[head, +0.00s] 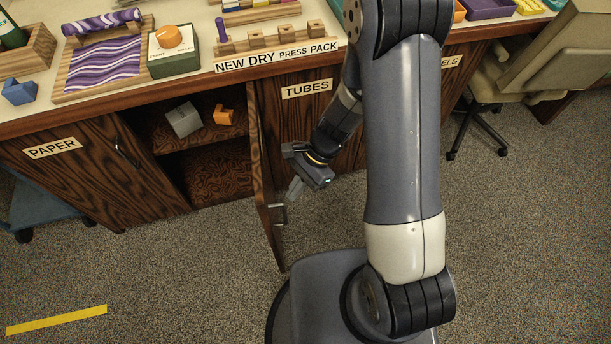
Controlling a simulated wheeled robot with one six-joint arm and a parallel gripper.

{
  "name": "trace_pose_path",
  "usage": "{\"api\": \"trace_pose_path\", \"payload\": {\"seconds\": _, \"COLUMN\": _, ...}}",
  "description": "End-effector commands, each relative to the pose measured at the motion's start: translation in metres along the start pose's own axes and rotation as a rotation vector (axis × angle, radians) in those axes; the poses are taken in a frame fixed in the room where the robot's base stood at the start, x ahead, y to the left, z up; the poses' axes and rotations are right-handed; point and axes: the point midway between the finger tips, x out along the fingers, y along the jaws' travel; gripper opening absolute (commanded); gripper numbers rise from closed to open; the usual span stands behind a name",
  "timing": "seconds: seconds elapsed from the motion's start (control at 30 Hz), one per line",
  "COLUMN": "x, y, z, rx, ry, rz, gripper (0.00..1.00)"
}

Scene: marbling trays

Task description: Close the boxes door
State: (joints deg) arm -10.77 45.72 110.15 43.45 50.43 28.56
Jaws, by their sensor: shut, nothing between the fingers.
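The boxes door (266,205) is a dark wood cabinet door that stands open, swung out toward me and seen almost edge-on. Its metal handle (279,212) is on the right-hand face. The open cabinet (180,160) to its left shows a shelf with a grey block (184,119) and an orange block (223,116). No label for this door is in sight. My gripper (296,190) is shut and empty, just right of the door and a little above the handle. I cannot tell whether it touches the door.
Closed doors marked PAPER (52,148) and TUBES (307,89) flank the opening. The counter (205,75) holds trays, boxes and small wooden stands. An office chair (500,80) stands at the right and a blue cart (40,205) at the left.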

Motion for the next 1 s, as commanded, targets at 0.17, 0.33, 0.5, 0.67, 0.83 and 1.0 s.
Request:
{"api": "trace_pose_path", "payload": {"seconds": 0.17, "x": 0.006, "y": 0.0, "z": 0.004, "rx": 0.001, "ry": 0.0, "rz": 0.001, "gripper": 0.0}}
{"api": "trace_pose_path", "payload": {"seconds": 0.33, "x": 0.006, "y": 0.0, "z": 0.004, "rx": 0.001, "ry": 0.0, "rz": 0.0, "gripper": 0.0}}
{"api": "trace_pose_path", "payload": {"seconds": 0.5, "x": 0.006, "y": 0.0, "z": 0.005, "rx": 0.002, "ry": 0.0, "rz": -0.001, "gripper": 0.0}}
{"api": "trace_pose_path", "payload": {"seconds": 0.67, "x": 0.012, "y": -0.003, "z": 0.01, "rx": 0.019, "ry": 0.0, "rz": -0.013, "gripper": 0.0}}
{"api": "trace_pose_path", "payload": {"seconds": 0.83, "x": 0.026, "y": -0.012, "z": 0.028, "rx": 0.069, "ry": 0.002, "rz": -0.053, "gripper": 0.0}}
{"api": "trace_pose_path", "payload": {"seconds": 1.0, "x": 0.048, "y": -0.03, "z": 0.056, "rx": 0.164, "ry": 0.002, "rz": -0.122, "gripper": 0.0}}
